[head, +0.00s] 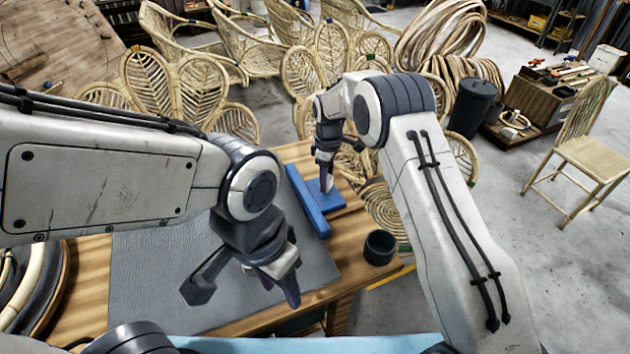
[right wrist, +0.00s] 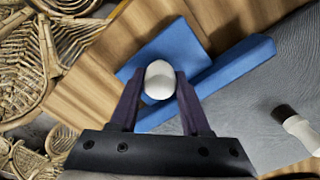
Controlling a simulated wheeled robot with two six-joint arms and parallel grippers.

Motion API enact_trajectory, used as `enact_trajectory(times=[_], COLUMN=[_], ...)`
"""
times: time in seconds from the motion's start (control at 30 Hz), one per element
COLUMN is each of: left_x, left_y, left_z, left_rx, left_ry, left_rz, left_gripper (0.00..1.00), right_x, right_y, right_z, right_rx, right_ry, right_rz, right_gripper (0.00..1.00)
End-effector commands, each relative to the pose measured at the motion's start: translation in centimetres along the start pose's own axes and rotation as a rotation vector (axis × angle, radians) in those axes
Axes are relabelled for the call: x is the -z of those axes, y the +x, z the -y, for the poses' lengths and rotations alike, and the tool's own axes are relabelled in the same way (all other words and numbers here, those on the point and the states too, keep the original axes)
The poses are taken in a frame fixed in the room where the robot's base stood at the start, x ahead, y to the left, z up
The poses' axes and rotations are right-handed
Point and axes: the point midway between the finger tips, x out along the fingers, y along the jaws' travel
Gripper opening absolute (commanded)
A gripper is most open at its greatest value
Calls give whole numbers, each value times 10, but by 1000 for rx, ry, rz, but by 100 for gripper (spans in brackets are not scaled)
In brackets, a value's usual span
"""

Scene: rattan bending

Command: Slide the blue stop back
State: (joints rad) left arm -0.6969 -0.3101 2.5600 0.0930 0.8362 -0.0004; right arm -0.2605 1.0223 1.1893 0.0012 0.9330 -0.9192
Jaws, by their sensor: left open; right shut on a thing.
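The blue stop (head: 307,202) lies on the wooden table, a long bar with a flat plate on its right side. It also shows in the right wrist view (right wrist: 235,68), with a pale round knob (right wrist: 159,80) above the plate. My right gripper (head: 326,184) is over the plate; in the right wrist view its two fingers (right wrist: 158,92) are closed on either side of the knob. My left gripper (head: 245,290) is open and empty above the grey mat (head: 150,270), left of the stop and nearer the front.
A dark cup (head: 380,247) stands near the table's right edge. Coiled rattan (head: 35,290) is at the left. Rattan chairs (head: 245,45) stand behind the table. Much of the mat is bare.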

Motion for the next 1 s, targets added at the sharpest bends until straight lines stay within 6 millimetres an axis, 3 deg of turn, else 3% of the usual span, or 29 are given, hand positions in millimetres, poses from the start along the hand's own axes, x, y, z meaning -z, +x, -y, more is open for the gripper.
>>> enact_trajectory(times=[0.03,0.2,0.6,0.63,0.7,1.0], left_x=[0,0,0,0,0,0], left_y=[-2,-4,-4,-4,-4,-4], left_z=[0,0,0,0,0,0], left_rx=[0,0,0,0,0,0], left_ry=[0,0,0,0,0,0], left_rz=[0,0,0,0,0,0], left_gripper=[50,50,50,50,50,50], right_x=[-12,-34,-44,-44,-44,-40], right_y=[-3,-3,-3,-3,-3,-2], right_z=[-13,-37,-45,-45,-45,-42], right_rx=[-6,-8,-12,-12,-12,-6], right_ry=[9,6,3,3,3,0], right_rz=[-2,-3,-2,-2,-2,-2], right_gripper=[0,0,0,54,77,77])
